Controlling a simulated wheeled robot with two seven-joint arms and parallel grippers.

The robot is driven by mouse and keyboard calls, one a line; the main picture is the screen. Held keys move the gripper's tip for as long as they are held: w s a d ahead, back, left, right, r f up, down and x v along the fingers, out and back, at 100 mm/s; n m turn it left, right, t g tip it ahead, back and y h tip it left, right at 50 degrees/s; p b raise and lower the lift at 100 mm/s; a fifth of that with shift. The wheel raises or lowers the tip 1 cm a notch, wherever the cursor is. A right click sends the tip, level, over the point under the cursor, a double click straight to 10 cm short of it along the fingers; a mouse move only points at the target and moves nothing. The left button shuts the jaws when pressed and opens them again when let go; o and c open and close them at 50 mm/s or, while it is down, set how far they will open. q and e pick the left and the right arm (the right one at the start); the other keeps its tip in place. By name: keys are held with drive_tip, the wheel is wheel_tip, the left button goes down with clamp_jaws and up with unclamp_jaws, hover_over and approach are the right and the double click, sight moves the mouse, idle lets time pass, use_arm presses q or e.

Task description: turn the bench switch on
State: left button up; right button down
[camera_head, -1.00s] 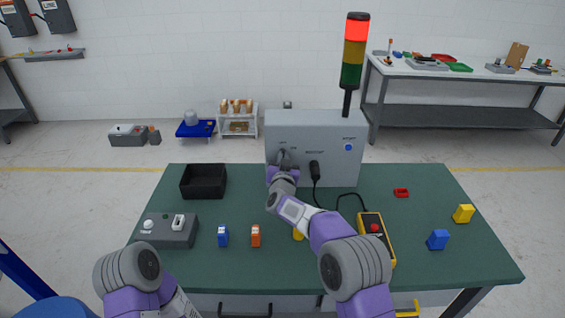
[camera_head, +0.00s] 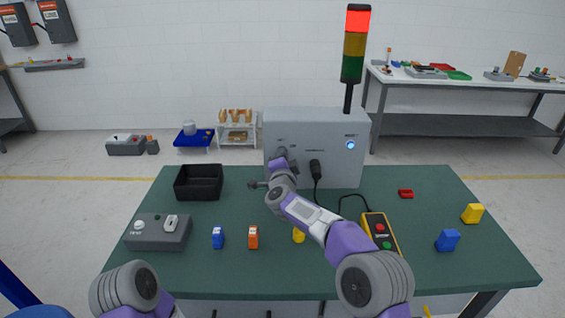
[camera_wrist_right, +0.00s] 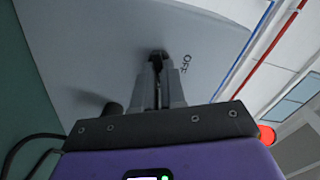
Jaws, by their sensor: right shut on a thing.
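The bench switch (camera_wrist_right: 158,54) is a small dark knob on the front of the grey cabinet (camera_head: 318,122), beside the printed word OFF. My right gripper (camera_wrist_right: 160,78) is shut on it in the right wrist view. In the head view my right gripper (camera_head: 282,156) is against the left part of the cabinet front, and its hand hides the knob. My left arm shows at the bottom left, but its gripper is out of frame.
A signal tower (camera_head: 354,45) on the cabinet shows red lit. A blue button (camera_head: 350,145) glows on the right of the front.

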drive_tip(key=m+b, duration=0.2)
drive_tip(key=m, duration=0.2)
drive_tip(key=shift+f+m, duration=0.1)
drive_tip(key=shift+m, duration=0.3)
idle(0.4)
drive_tip(key=c, duration=1.2)
unclamp_jaws()
drive_tip(key=shift+s, duration=0.15)
drive_tip(key=s, duration=0.7)
drive_tip(key=shift+s+b, duration=0.2)
drive_tip(key=shift+b, duration=0.25)
